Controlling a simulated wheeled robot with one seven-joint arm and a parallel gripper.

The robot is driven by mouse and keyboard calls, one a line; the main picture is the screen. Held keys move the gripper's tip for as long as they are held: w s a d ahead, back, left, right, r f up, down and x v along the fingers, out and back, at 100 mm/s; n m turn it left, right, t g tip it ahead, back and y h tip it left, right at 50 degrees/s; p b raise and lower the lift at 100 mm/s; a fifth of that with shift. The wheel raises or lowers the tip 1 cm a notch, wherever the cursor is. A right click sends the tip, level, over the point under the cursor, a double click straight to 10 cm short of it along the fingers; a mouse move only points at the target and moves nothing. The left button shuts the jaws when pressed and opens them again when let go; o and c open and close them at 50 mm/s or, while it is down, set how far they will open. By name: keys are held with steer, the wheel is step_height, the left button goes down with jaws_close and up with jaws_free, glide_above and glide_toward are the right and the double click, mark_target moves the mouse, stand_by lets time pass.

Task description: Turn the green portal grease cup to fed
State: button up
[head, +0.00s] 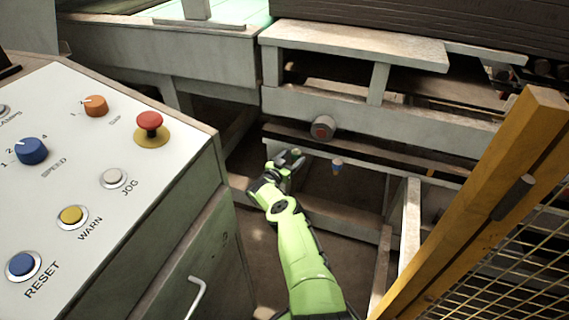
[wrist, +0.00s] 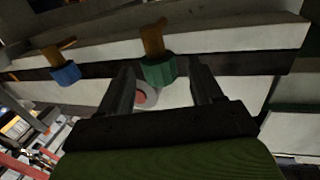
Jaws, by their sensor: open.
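The green grease cup (wrist: 158,74) hangs from a brass-coloured stem in the wrist view, in front of a pale beam. It shows between the two finger ends of my gripper (wrist: 160,78), which are apart with nothing held. I cannot tell whether the fingers reach around the cup or stop short of it. In the head view my gripper (head: 291,160) is at the lower rail of the machine frame. The green cup is not clearly visible there, probably hidden by the gripper.
A blue cup (head: 337,165) sits close beside my gripper; it also shows in the wrist view (wrist: 66,74). A control panel (head: 75,170) stands left, and a yellow post with mesh (head: 490,190) right.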

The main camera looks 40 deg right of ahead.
steer(key=p+v, duration=0.6)
steer(key=v, duration=0.5)
steer(key=shift+p, duration=0.3)
steer(key=shift+r, duration=0.1)
